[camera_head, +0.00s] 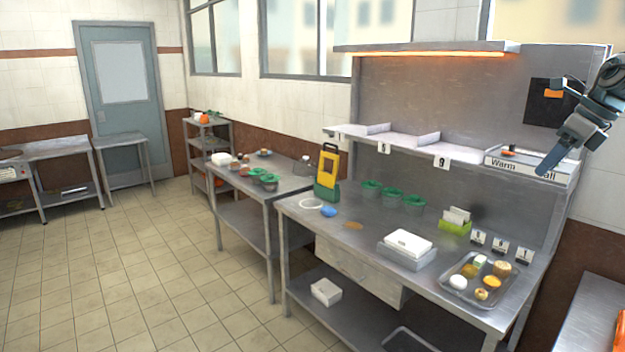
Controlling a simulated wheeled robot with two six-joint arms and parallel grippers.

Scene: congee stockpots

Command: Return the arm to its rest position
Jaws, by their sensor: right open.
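My right gripper (556,124) shows at the upper right of the head view, on a dark arm that comes in from the right edge. It is open, with nothing seen between its fingers. It is raised in front of the warming shelf (455,148), near the "Warm ... all" sign (530,168), part of which it covers. I cannot tell whether it touches the shelf. My left gripper is not in view.
A steel counter (340,250) stands below, with a tray (452,285) of food items, a white box (408,243), green-rimmed tubs (391,197) and a yellow-green stand (327,172). Another steel surface (590,320) lies at lower right. The tiled floor (130,270) at left is clear.

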